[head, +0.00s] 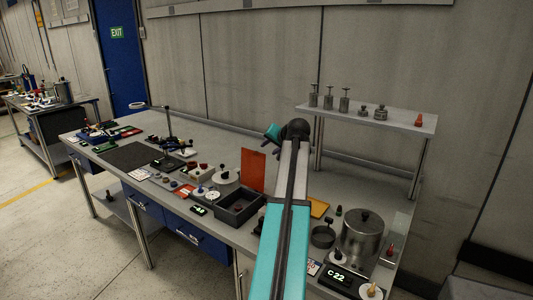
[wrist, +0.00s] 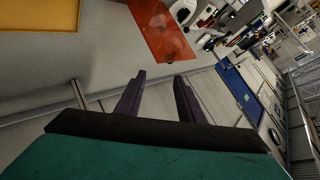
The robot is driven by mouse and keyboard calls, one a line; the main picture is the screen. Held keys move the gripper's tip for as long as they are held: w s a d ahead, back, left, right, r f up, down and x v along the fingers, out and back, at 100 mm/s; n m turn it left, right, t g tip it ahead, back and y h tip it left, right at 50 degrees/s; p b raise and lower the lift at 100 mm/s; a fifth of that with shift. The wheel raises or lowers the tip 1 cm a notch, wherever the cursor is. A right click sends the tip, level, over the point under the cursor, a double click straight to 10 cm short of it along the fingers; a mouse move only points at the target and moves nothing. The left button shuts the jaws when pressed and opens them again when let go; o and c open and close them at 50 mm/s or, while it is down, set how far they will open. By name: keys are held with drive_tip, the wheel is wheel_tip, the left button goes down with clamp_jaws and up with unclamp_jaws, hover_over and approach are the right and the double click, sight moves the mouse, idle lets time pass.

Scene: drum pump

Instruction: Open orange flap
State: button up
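The orange flap (head: 253,171) stands upright at the back of a dark open-topped box (head: 240,207) on the workbench. In the wrist view, the flap (wrist: 160,32) is a flat, see-through orange panel near the top middle, beyond my fingertips. My gripper (head: 270,147) is up behind the flap and to its right in the head view, partly hidden by my own arm. In the wrist view, my gripper (wrist: 158,82) shows two dark fingers spread apart with nothing between them. The fingers look apart from the flap.
Several small parts and a white round piece (head: 227,176) lie left of the box. A steel pot (head: 362,238) stands at the right. A raised shelf (head: 400,124) holds several metal weights. An orange-yellow tray (head: 319,208) lies right of my arm. The bench's back strip looks clear.

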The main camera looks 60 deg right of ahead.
drive_tip(key=shift+v, duration=0.9)
